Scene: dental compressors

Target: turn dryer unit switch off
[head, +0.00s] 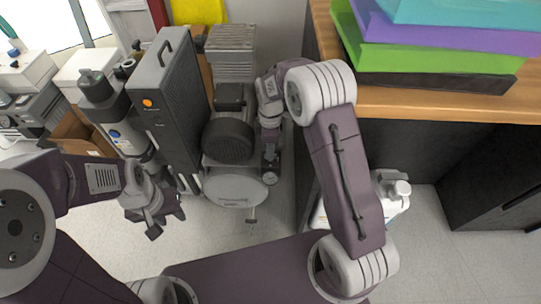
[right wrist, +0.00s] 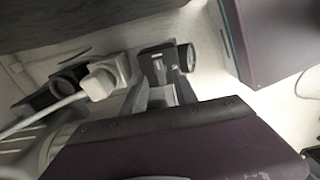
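The tall dark grey unit with an orange mark (head: 165,100), which looks like the dryer unit, stands left of centre in the head view. My right gripper (head: 270,162) points down beside the compressor, to the right of that unit. In the right wrist view, the fingers of my right gripper (right wrist: 160,84) are apart. They are close to a small dark switch-like fitting (right wrist: 155,60); whether they touch it I cannot tell. A round black knob (right wrist: 187,57) is beside it. My left gripper (head: 167,218) is open and empty, low in front of the grey unit.
A compressor with a dark motor (head: 228,140) and a pale tank (head: 236,188) stands right of the grey unit. A white plug with a cable (right wrist: 100,82) is left of the fitting. A wooden desk (head: 420,102) with stacked folders (head: 440,58) is on the right.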

